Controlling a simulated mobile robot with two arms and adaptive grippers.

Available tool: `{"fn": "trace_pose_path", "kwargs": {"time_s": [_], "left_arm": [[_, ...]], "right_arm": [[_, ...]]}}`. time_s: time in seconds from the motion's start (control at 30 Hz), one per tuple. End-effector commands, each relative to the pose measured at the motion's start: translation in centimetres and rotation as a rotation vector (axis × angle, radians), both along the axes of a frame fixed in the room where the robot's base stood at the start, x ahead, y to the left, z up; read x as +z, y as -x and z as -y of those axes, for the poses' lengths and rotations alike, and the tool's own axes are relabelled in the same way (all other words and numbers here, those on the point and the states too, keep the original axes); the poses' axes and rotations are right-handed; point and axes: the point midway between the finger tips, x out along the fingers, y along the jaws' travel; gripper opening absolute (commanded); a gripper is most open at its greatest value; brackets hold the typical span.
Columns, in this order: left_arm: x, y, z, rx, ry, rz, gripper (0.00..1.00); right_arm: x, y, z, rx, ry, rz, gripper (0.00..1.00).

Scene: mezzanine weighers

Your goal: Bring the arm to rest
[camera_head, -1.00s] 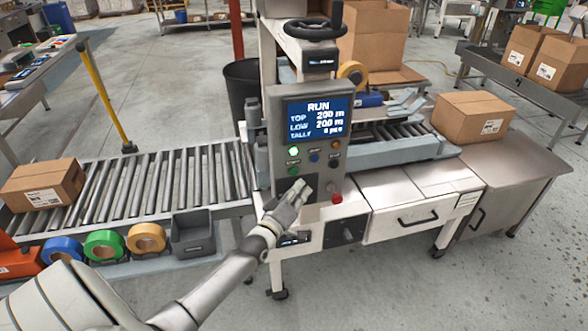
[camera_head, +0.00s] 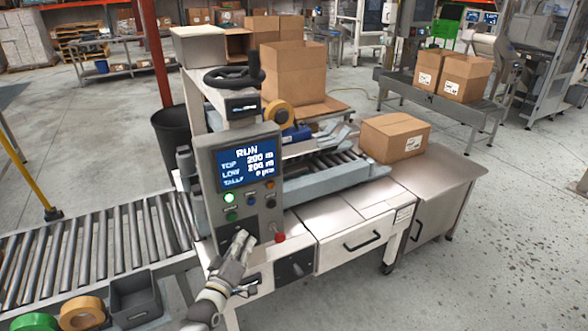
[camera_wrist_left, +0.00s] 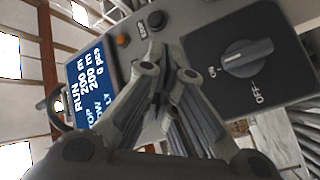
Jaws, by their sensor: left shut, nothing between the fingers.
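My left gripper (camera_head: 240,240) is shut and empty. It is in front of the lower part of the grey control panel (camera_head: 206,160) of the case-sealing machine. I cannot tell whether the fingertips touch the panel. The screen (camera_head: 246,168) reads RUN, and a green lamp (camera_head: 229,198) is lit. A red button (camera_head: 280,237) is just right of the gripper. My right gripper is not in view.
A roller conveyor (camera_head: 90,250) runs in from the left. A closed carton (camera_head: 395,138) sits at the machine's right outfeed. A black bin (camera_head: 176,132) stands behind. Tape rolls (camera_head: 82,313) and a grey tray (camera_head: 135,297) are at the lower left. The floor at right is clear.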

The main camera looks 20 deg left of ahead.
Motion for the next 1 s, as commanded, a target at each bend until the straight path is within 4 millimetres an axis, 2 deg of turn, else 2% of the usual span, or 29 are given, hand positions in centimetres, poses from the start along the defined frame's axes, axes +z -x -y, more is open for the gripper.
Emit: {"fn": "trace_pose_path", "kwargs": {"time_s": [0.13,0.23,0.27,0.37,0.4,0.47,0.5,0.57,0.6,0.67,0.7,0.77,0.87,1.0], "left_arm": [[-0.7,0.1,0.1,0.000,-0.006,-0.014,0.00],[-3.8,0.8,0.4,-0.003,-0.039,-0.077,0.00],[-5.3,1.1,0.6,-0.004,-0.055,-0.107,0.00],[-11.6,3.1,1.4,-0.019,-0.130,-0.242,0.00],[-14.5,4.2,1.9,-0.031,-0.165,-0.304,0.00],[-18.7,6.2,2.5,-0.052,-0.220,-0.398,0.00],[-21.4,7.6,3.0,-0.069,-0.256,-0.458,0.00],[-25.3,10.0,3.8,-0.099,-0.310,-0.548,0.00],[-27.8,11.8,4.3,-0.123,-0.345,-0.609,0.00],[-31.4,14.6,5.0,-0.161,-0.398,-0.697,0.00],[-33.7,16.7,5.6,-0.191,-0.432,-0.755,0.00],[-36.9,19.9,6.5,-0.239,-0.483,-0.840,0.00],[-41.8,25.8,7.8,-0.330,-0.564,-0.976,0.00],[-47.3,34.8,9.7,-0.484,-0.674,-1.156,0.00]], "right_arm": [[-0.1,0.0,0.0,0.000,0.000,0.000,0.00],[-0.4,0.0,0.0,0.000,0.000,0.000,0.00],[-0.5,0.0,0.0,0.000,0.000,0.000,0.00],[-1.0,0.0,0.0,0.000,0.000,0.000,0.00],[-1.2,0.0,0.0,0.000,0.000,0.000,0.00],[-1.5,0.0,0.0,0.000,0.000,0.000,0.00],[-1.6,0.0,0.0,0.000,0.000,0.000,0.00],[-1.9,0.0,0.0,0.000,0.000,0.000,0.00],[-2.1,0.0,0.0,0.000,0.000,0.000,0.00],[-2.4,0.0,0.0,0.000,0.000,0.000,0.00],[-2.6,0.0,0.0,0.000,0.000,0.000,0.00],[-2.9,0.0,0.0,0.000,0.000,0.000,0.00],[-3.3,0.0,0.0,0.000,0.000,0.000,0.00],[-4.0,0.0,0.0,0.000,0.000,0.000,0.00]]}}
